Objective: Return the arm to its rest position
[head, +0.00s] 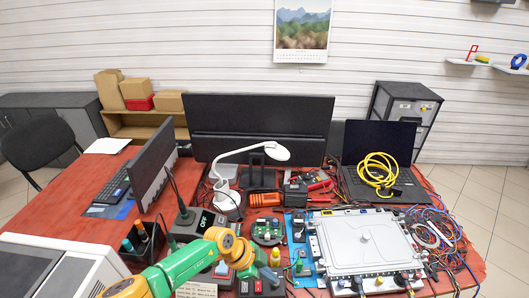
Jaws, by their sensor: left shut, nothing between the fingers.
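My left arm, green with yellow-orange joints, comes in from the bottom left over the near edge of the red table (62,220). Its wrist bends downward near the bottom middle. My left gripper (262,280) is at the end of it, low in the picture among small dark boxes with buttons. It is small and partly hidden by the wrist; it is shut with nothing held. It is left of the flat white-grey unit (365,245) and apart from it. My right arm and gripper do not show.
A white desk lamp (250,149), a wide black monitor (258,112) and a laptop (378,140) with a coiled yellow cable (378,170) stand at the back. Loose wires (440,240) lie at right. A holder with screwdrivers (140,238) stands beside my arm.

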